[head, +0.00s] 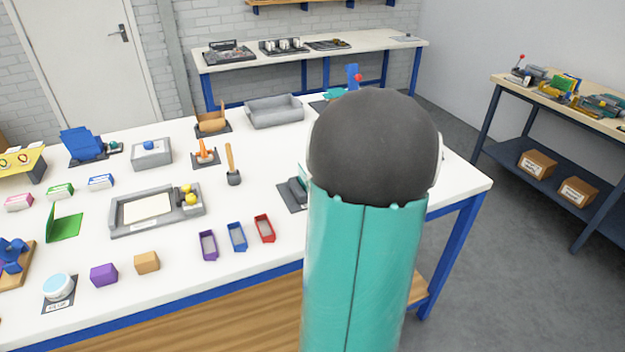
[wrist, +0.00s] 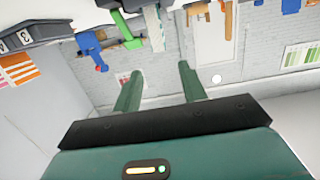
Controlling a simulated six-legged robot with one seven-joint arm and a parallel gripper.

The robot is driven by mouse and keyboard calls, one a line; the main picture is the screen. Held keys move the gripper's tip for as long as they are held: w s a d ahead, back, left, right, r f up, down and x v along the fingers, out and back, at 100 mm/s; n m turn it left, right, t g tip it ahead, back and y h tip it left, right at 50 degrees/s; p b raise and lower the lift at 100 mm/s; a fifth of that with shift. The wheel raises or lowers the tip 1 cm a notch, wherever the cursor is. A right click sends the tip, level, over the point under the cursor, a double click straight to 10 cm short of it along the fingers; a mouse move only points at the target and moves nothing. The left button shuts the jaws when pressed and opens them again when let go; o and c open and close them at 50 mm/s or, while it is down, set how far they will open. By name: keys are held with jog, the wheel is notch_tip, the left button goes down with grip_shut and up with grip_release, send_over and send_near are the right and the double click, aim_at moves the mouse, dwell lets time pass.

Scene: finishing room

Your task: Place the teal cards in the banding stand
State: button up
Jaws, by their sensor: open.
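My gripper (wrist: 158,82) shows in the wrist view with its two green fingers apart and nothing between them. It points at a brick wall, and that view is upside down. In the head view my own arm hides the gripper and the right part of the table. Small card-like packs stand at the left of the white table: pink (head: 18,202), green (head: 60,191) and blue (head: 100,182). I cannot make out a teal pack for certain. A dark grey holder (head: 296,193) is partly hidden by my arm. I cannot tell which thing is the banding stand.
The white table (head: 265,167) also holds a grey tray (head: 112,212), purple (head: 208,245), blue (head: 237,236) and red (head: 265,228) bins, a brush (head: 232,170) and a grey bin (head: 273,112). A side bench (head: 600,110) stands at the right. Floor is clear between.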

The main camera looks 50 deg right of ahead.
jog(key=shift+s, duration=0.15)
jog(key=w+a+r+n+g+y, duration=0.1)
jog(key=w+a+r, duration=0.2)
jog(key=a, duration=0.4)
jog(key=w+a+r+g+y, duration=0.1)
jog(key=w+a+r+g, duration=0.1)
jog(key=a, duration=0.5)
jog(key=w+a+r+n+g+y, duration=0.1)
jog(key=w+a+r, duration=0.2)
jog(key=a, duration=0.3)
jog(key=s+a+n+g+y, duration=0.1)
jog(key=s+a, duration=0.3)
jog(key=a, duration=0.3)
jog(key=s+a+n+g+y, duration=0.1)
jog(key=s+a, duration=0.3)
jog(key=a, duration=0.4)
jog(key=s+a+r+n+g+y, duration=0.1)
jog(key=s+a+n+g+y, duration=0.1)
jog(key=a, duration=0.6)
jog(key=shift+s+y, duration=0.7)
jog(key=shift+s, duration=0.25)
jog(key=shift+d+r, duration=0.1)
jog(key=shift+c, duration=0.6)
